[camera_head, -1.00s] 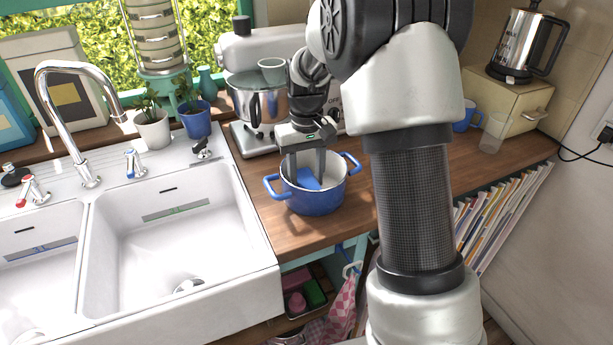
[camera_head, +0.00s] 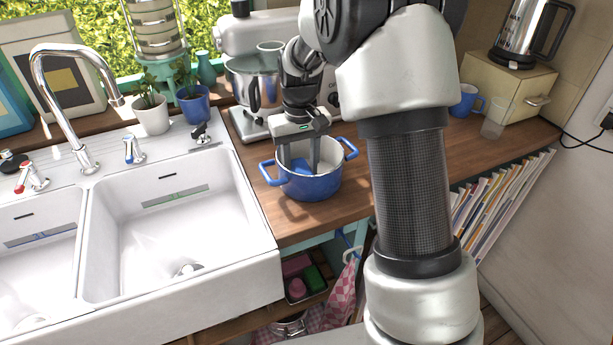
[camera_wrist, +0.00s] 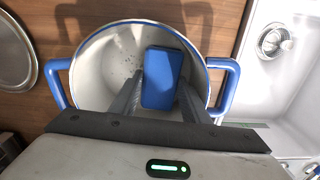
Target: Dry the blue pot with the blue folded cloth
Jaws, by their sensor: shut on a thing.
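The blue pot (camera_head: 311,187) stands on the wooden counter just right of the sink. It has a pale inside, a blue rim and two blue side handles. My gripper (camera_head: 300,165) reaches down into the pot from above. It is shut on the blue folded cloth (camera_head: 302,167), which is inside the pot. In the wrist view, the cloth (camera_wrist: 162,77) is a blue rounded block between my two fingers. Small dark specks show on the pot's inner surface (camera_wrist: 118,62) left of the cloth. Whether the cloth touches the pot's floor or wall, I cannot tell.
A stand mixer (camera_head: 262,85) with a steel bowl stands close behind the pot. The white double sink (camera_head: 180,225) with its tap lies to the left. A blue mug (camera_head: 466,101) and a clear glass (camera_head: 494,120) stand at the right. My arm hides part of the counter.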

